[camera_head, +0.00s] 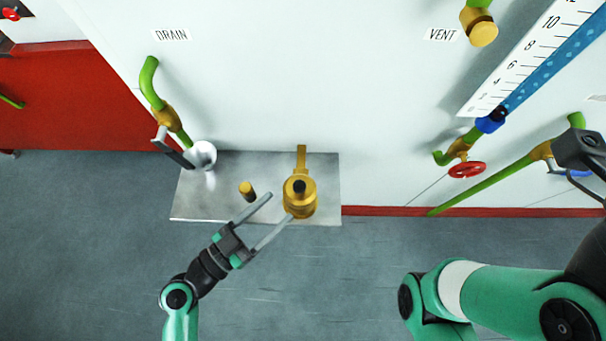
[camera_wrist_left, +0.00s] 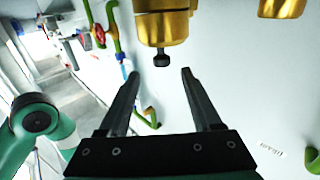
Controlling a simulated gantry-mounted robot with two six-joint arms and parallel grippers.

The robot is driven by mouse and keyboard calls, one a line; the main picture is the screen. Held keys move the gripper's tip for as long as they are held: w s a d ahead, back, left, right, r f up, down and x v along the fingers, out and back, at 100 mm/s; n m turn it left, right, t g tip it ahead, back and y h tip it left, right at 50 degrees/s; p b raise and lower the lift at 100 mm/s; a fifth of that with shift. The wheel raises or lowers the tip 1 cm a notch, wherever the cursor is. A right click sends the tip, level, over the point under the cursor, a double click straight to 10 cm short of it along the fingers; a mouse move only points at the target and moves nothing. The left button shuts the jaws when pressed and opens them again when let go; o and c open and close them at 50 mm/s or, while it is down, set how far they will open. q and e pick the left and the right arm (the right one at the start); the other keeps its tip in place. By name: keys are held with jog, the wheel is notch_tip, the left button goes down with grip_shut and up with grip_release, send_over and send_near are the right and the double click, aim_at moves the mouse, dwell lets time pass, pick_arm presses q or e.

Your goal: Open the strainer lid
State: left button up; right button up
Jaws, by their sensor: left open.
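The strainer is a gold, round-topped body (camera_head: 300,203) with a black knob (camera_head: 299,187) on its lid, standing on the grey metal plate (camera_head: 325,190). The lid looks closed. In the left wrist view its gold body (camera_wrist_left: 160,27) fills the top middle, and the dark knob (camera_wrist_left: 161,58) points down toward the gap between my fingertips. My left gripper (camera_head: 279,207) is open and empty, with its fingers spread just to the left and front of the strainer. In the left wrist view my left gripper (camera_wrist_left: 160,75) has its tips close to the knob, not around it. My right gripper's fingers do not show.
A short gold post (camera_head: 247,190) stands on the plate left of the strainer. The drain pipe (camera_head: 150,85) with its grey lever is further left. A red valve wheel (camera_head: 467,170) and green pipes are at the right. The floor in front is clear.

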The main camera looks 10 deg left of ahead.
aim_at(309, 182)
pick_arm(q)
jog(key=x, duration=1.1)
jog(key=shift+w+d+p, duration=0.1)
jog(key=shift+w+p, duration=0.15)
jog(key=shift+p, duration=0.05)
jog(key=shift+c, duration=0.2)
grip_shut()
dwell(0.7)
